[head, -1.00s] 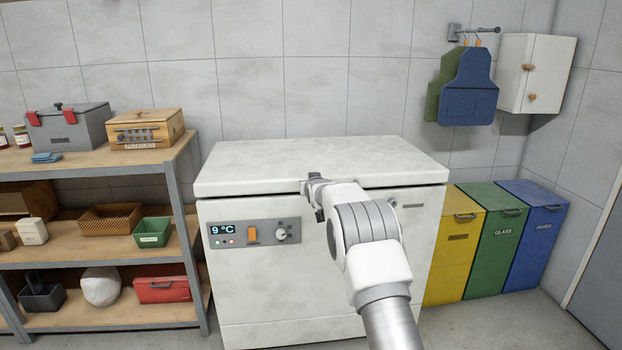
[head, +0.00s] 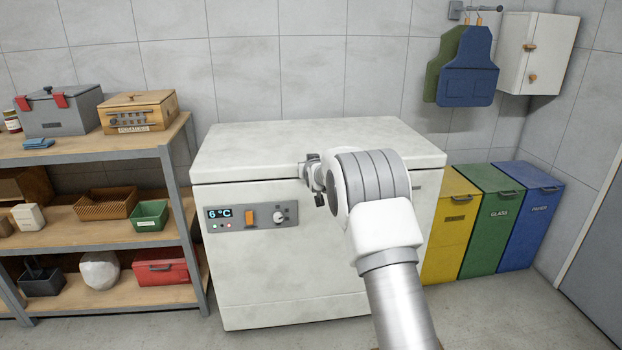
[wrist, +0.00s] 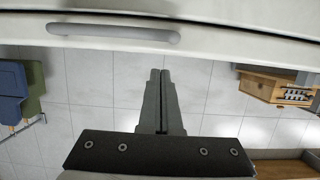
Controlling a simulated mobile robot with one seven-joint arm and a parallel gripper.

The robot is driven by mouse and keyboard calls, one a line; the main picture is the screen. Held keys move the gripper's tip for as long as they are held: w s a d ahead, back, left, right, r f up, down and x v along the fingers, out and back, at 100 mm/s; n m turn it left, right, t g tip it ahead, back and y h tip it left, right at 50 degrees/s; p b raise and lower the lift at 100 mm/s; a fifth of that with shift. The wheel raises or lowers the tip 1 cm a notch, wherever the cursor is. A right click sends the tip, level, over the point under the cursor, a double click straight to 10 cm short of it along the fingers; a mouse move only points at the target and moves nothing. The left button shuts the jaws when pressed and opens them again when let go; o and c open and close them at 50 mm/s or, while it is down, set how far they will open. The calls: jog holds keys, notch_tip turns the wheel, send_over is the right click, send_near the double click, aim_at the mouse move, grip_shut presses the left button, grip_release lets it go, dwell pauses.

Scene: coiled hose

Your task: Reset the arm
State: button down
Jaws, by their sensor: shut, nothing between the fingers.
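My gripper shows in the wrist view (wrist: 160,100) with its two dark fingers side by side, shut and empty. In the head view my arm reaches up from the bottom right to the front of the white chest freezer (head: 275,270). There my gripper is mostly hidden behind my own wrist, near the front edge of the lid. The freezer lid (head: 270,145) is down. In the wrist view the grey lid handle (wrist: 115,33) lies beyond the fingertips, to their left, apart from them.
A shelf unit (head: 80,156) with boxes and baskets stands left of the freezer. Yellow (head: 445,225), green (head: 490,235) and blue (head: 530,215) bins stand at its right. Aprons (head: 468,70) and a white wall cabinet (head: 535,55) hang above. Some floor in front is clear.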

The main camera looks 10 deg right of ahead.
jog(key=s+r+g, duration=0.1)
jog(key=s+r, duration=0.3)
jog(key=s, duration=0.5)
jog(key=s+d+r+g, duration=0.1)
jog(key=s+r+g, duration=0.15)
jog(key=s, duration=0.65)
jog(key=s+r+g, duration=0.1)
jog(key=s+r, duration=0.3)
jog(key=s, duration=0.6)
jog(key=s+f+g+p, duration=0.1)
jog(key=s+g, duration=0.1)
jog(key=s, duration=1.4)
jog(key=s+f+g, duration=0.2)
jog(key=s+g, duration=0.1)
jog(key=s, duration=1.3)
notch_tip(320, 180, up, 21)
jog(key=p, duration=2.1)
jog(key=shift+w, duration=0.45)
jog(key=shift+f+t, duration=0.15)
jog(key=shift+t, duration=0.1)
